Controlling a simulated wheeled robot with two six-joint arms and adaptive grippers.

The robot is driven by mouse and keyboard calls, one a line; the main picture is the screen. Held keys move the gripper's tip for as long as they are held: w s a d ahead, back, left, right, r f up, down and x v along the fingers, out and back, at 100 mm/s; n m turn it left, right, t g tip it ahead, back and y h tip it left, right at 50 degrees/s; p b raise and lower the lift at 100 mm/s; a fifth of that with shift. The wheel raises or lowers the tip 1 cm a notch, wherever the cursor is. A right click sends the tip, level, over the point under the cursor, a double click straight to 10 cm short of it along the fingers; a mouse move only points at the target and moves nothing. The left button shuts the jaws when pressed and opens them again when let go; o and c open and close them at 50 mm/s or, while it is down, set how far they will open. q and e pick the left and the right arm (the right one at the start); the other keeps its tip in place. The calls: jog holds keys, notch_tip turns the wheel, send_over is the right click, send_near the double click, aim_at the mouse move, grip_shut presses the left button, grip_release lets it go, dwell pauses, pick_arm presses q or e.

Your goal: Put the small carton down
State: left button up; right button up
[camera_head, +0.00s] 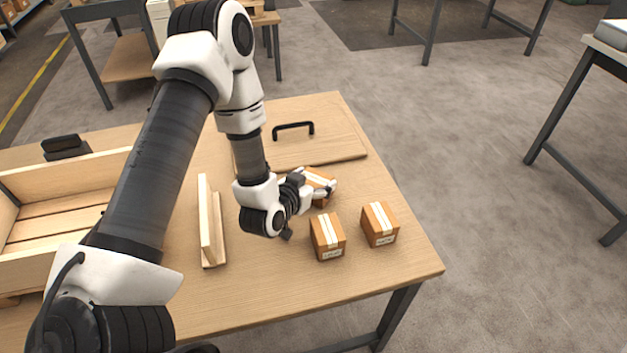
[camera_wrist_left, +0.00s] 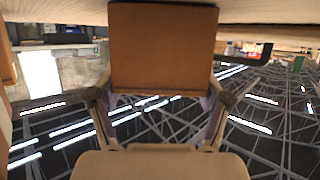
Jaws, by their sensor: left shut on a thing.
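My left gripper (camera_head: 322,186) is shut on a small brown carton (camera_head: 317,176) with pale tape on its top. In the head view the gripper and wrist partly cover it, near the front edge of the lidded board. In the left wrist view the held carton (camera_wrist_left: 163,50) fills the upper middle, with a finger of the left gripper (camera_wrist_left: 163,92) on each side. The wooden table surface (camera_wrist_left: 270,8) runs close along its upper edge; I cannot tell whether they touch. My right gripper is not in view.
Two similar cartons, one (camera_head: 328,237) in front and one (camera_head: 380,224) to the right, stand on the table (camera_head: 290,285). A flat board with a black handle (camera_head: 294,130) lies behind. An upright wooden piece (camera_head: 207,222) and a wooden crate (camera_head: 75,163) are left. The front right tabletop is clear.

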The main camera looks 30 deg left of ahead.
pick_arm(q)
jog(key=shift+s+f, duration=0.1)
jog(key=o, duration=1.4)
jog(key=shift+c, duration=0.2)
